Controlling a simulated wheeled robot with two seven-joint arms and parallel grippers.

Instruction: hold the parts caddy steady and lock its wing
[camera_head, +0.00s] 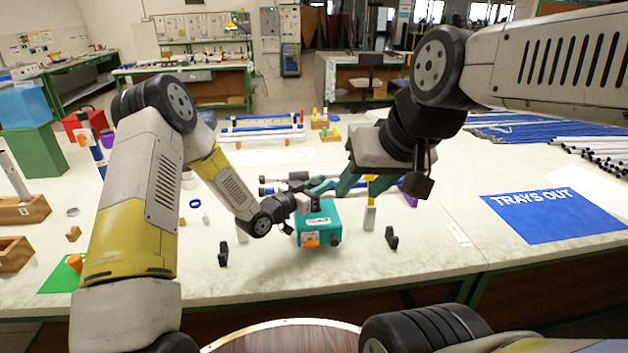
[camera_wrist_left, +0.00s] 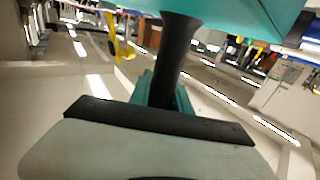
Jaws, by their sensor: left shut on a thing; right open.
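The parts caddy (camera_head: 330,214) is a teal box with a white label and an orange label on its front, near the middle of the table. It looks slightly tilted; I cannot tell whether it touches the table. My left gripper (camera_head: 299,203) is at its upper left, shut on what looks like its dark handle (camera_wrist_left: 176,60). The caddy's teal body (camera_wrist_left: 230,14) fills the top of the left wrist view. My right gripper (camera_head: 328,189) is open, its teal fingers spread just above and behind the caddy. I cannot make out the wing or its lock.
A grey upright piece with a yellow top (camera_head: 370,212) stands right of the caddy. Small black stands (camera_head: 391,238) and (camera_head: 223,254) flank it. Blue-capped rods lie behind. A blue "TRAYS OUT" mat (camera_head: 553,215) lies at right. The table front is mostly clear.

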